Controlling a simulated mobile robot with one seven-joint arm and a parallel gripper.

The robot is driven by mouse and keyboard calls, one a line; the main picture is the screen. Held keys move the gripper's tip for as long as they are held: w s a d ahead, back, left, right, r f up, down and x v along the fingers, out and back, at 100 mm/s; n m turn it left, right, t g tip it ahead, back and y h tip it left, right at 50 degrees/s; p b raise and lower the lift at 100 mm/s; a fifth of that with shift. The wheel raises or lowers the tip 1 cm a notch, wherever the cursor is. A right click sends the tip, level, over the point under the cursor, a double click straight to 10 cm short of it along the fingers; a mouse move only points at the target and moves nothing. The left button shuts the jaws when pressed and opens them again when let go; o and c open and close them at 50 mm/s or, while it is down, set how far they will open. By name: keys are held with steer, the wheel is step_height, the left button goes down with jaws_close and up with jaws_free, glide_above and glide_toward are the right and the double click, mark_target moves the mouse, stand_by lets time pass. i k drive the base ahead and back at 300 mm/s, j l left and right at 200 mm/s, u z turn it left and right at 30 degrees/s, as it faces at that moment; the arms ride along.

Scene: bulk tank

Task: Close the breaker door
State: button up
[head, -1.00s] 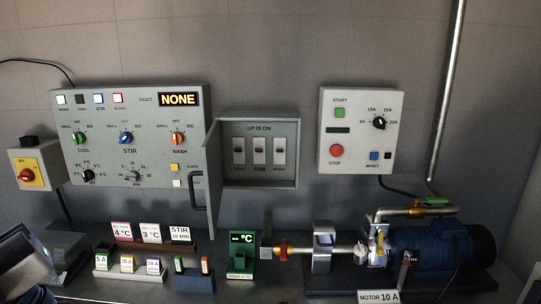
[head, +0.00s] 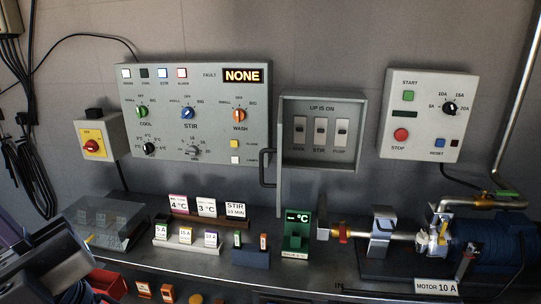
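The breaker box (head: 359,134) is a grey wall box marked UP IS ON. It holds three switches (head: 320,131), and its inside is exposed. Its door (head: 279,185) stands open, hinged at the box's left side and jutting toward me. I see the door almost edge-on, with a dark handle (head: 264,169) on its left face. A dark grey part of my arm's end, my gripper (head: 62,262), shows at the lower left corner. It is far from the door and touches nothing I can make out. Its fingers are not clear.
A control panel (head: 195,110) is left of the door, and a motor panel (head: 424,115) is to the right. The bench below holds card racks (head: 187,246), a green temperature display (head: 295,236), and a pipe with a blue motor (head: 490,240). Cables (head: 30,165) hang at far left.

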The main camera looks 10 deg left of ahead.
mark_target(279, 150)
steer(key=j+z, duration=0.15)
steer(key=j, duration=0.45)
steer(key=k+j+z, duration=0.1)
steer(key=j, duration=0.45)
steer(key=k+j+z, duration=0.15)
steer(key=j, duration=0.45)
steer(key=i+u, duration=0.3)
steer(key=u, duration=0.2)
steer(key=i+l+u, duration=0.15)
steer(key=i+u, duration=0.15)
steer(key=u, duration=0.15)
